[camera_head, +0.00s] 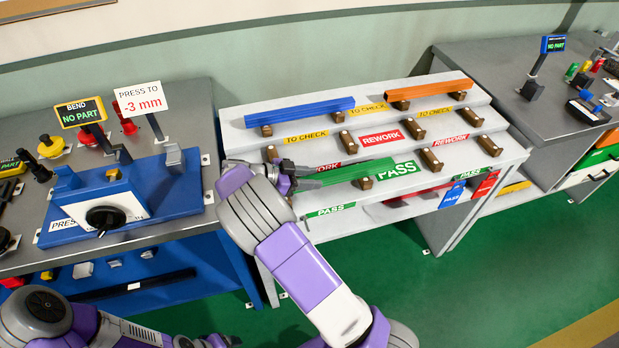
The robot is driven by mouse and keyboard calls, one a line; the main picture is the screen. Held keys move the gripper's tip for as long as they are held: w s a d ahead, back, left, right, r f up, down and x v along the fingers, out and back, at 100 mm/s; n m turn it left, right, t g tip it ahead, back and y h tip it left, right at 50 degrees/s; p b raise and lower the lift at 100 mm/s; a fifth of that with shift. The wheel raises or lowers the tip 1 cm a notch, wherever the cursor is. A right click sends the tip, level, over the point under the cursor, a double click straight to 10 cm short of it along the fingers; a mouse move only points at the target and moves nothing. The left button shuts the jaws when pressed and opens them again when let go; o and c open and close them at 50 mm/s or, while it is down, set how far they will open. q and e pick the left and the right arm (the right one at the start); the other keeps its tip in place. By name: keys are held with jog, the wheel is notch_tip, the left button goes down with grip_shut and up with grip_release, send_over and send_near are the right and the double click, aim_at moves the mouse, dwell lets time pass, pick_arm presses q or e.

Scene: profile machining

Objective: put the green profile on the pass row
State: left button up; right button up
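The green profile (345,173) is a long bar at the lowest step of the stepped rack, just over a wooden block (365,183) beside a large green PASS label (398,170). I cannot tell whether it rests on the block or hangs slightly above it. My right gripper (291,182) is at the bar's left end and looks shut on it; the fingertips are small and partly hidden by the wrist. The pass row is the front step, with PASS labels also at its right end and front left.
A blue profile (300,110) and an orange profile (428,90) lie on the top TO CHECK row. The middle REWORK row has bare wooden blocks (412,128). A blue press (130,200) stands on the left bench, and another bench (470,62) adjoins on the right.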

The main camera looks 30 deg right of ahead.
jog(key=o, duration=0.4)
jog(key=p+v, duration=0.1)
jog(key=v, duration=0.6)
jog(key=shift+w+a+r, duration=0.1)
jog(key=shift+a, duration=0.15)
